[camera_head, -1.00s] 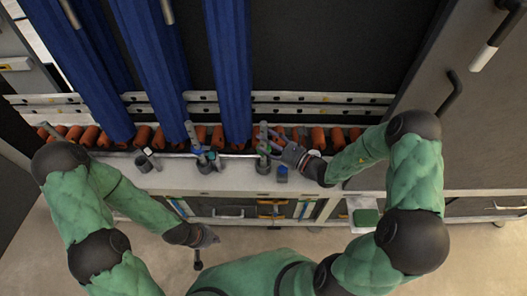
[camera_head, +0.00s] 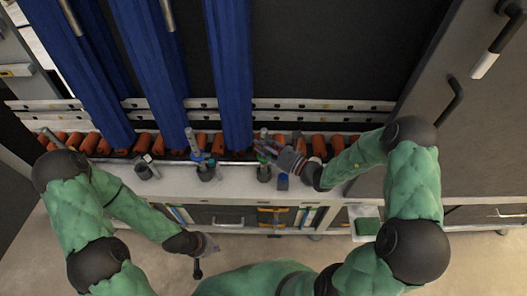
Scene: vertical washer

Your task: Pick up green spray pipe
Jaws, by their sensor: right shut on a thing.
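The green spray pipe (camera_head: 264,160) stands upright in a dark round holder on the white ledge, with a green band showing near its lower part. The pipe's lower end is still at the holder. My left gripper (camera_head: 211,247) hangs low at the front, away from the ledge, beside a dark handle-like part; its finger opening is too small to tell.
A blue-banded spray pipe (camera_head: 194,148) stands in a holder to the left, and another tool (camera_head: 145,166) stands further left. Orange rollers (camera_head: 320,147) and blue curtain strips (camera_head: 231,70) lie behind.

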